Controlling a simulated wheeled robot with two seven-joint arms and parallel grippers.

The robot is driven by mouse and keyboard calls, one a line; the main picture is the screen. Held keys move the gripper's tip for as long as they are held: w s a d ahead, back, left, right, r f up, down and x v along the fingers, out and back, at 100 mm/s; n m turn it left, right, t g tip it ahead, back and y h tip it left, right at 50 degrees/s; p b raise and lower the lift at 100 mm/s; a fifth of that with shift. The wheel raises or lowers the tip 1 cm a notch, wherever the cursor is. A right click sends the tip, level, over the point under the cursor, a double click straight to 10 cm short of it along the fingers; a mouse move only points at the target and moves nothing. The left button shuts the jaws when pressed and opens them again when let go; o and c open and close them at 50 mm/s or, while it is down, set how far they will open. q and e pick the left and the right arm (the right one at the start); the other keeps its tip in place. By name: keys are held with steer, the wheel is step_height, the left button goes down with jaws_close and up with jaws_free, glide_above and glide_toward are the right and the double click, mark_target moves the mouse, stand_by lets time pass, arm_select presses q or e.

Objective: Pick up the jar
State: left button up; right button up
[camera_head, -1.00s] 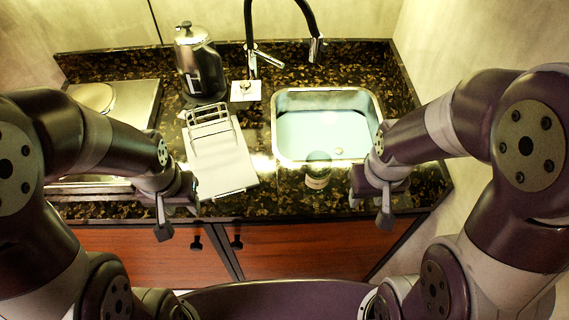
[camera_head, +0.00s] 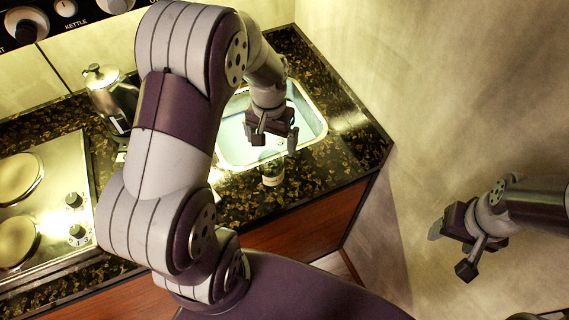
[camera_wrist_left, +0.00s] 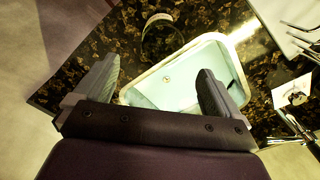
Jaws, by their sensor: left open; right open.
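The jar (camera_head: 272,172), a small dark glass-like jar with a pale label, stands on the dark speckled counter at the front edge of the sink. In the left wrist view the jar (camera_wrist_left: 160,36) shows beyond the fingertips, near the upper middle. My left gripper (camera_head: 272,138) is open and empty above the sink's front part, just behind and above the jar. Its two spread fingers also show in the left wrist view (camera_wrist_left: 157,76), and the jar is not between them. My right gripper (camera_head: 451,250) is open and empty at the right, away from the counter.
The sink (camera_head: 232,150) lies behind the jar, partly hidden by my left arm. A metal kettle (camera_head: 113,98) stands at the back left, and a hob (camera_head: 45,200) is at the left. A wall (camera_head: 400,60) bounds the counter's right end.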

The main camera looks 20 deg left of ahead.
arm_select(q)
steer(key=p, duration=0.3)
glide_toward(271, 169)
steer(key=s+f, duration=0.1)
steer(key=d+f, duration=0.1)
steer(key=f, duration=0.1)
steer(key=s+f, duration=0.1)
steer(key=f, duration=0.1)
steer(key=shift+s+d+f, duration=0.1)
steer(key=shift+s+d, duration=0.2)
steer(key=shift+a+f, duration=0.1)
steer(key=c, duration=1.2)
